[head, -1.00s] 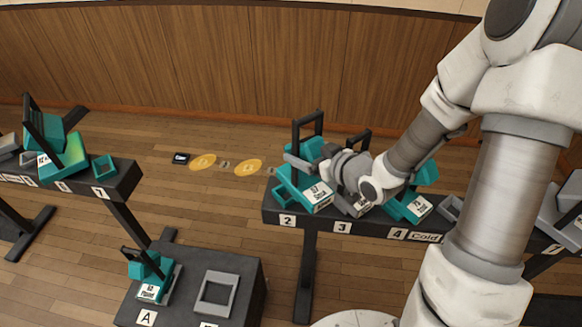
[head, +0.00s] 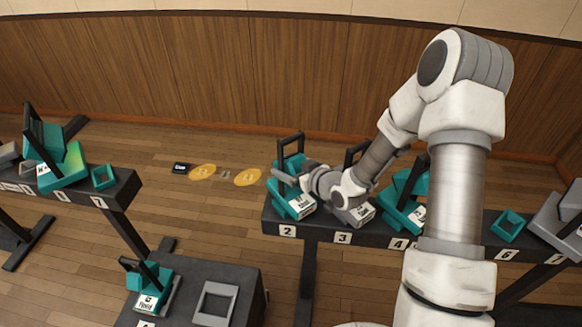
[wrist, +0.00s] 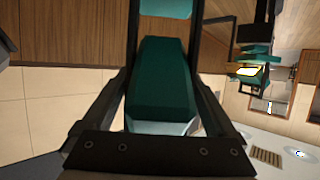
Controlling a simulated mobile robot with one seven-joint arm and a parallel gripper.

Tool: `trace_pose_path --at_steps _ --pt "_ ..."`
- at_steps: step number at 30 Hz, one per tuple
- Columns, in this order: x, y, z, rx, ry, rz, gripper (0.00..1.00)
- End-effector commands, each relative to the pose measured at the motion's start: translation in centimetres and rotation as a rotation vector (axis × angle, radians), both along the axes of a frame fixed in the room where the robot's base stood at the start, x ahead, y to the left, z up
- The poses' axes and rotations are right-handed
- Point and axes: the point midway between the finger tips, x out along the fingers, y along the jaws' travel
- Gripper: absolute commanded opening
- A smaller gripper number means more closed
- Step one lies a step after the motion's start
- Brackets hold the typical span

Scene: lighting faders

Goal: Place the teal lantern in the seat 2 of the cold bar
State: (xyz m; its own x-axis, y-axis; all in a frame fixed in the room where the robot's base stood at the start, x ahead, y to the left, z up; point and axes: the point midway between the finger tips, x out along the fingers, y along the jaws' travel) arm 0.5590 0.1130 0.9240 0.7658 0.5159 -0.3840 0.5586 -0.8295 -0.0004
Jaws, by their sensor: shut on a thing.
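The teal lantern (head: 291,198), with a black yoke and a white label, is at the seat marked 2 on the left end of the cold bar (head: 318,237). It stands over the seat and looks nearly level. I cannot tell whether its base rests fully in the seat, which it hides. My gripper (head: 287,179) reaches in from the right and is shut on the lantern. In the wrist view the teal body (wrist: 160,80) fills the space between my two dark fingers.
A grey lantern (head: 358,212) stands close by at seat 3, with another teal lantern (head: 402,210) at seat 4. An empty teal frame (head: 509,226) sits further right. A dark stand (head: 240,272) with an empty grey frame (head: 214,304) is at the lower left.

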Motion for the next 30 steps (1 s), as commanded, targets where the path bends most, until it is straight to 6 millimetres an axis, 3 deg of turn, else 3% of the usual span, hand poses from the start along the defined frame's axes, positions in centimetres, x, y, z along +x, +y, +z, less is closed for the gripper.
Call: trace_pose_path --at_steps 12,13,14,25,30 --pt "0.1 0.0 -0.2 0.002 -0.007 0.001 0.0" --pt "0.0 0.0 -0.4 -0.001 -0.001 0.0 0.94" --pt "0.0 0.0 -0.4 0.0 0.0 0.0 0.99" --pt "-0.1 -0.1 0.1 0.0 0.0 0.0 1.0" --pt "-2.3 -1.7 1.2 -0.002 -0.001 -0.003 1.0"
